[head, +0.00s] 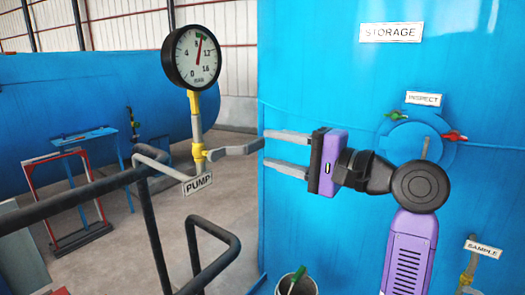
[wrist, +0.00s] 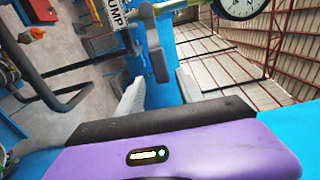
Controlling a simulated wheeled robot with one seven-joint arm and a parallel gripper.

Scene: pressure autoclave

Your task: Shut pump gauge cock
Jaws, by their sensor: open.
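The pump gauge (head: 196,56) is a round white dial on a vertical stem, its needle near the top; its edge shows in the wrist view (wrist: 240,6). Below it is the yellow cock (head: 198,153), above a PUMP label (head: 198,184). The cock's grey lever (head: 232,150) sticks out sideways to the right, across the upright stem. My gripper (head: 266,149) is open, with its fingertips at the lever's free end. In the wrist view the lever (wrist: 155,58) ends between the two fingertips (wrist: 162,80). I cannot tell whether either finger touches it.
A dark handrail (head: 100,186) runs in front at the left. The blue STORAGE tank (head: 320,80) stands behind my gripper, with an INSPECT port (head: 420,140) and a SAMPLE tap (head: 467,275). A bucket (head: 305,287) stands below.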

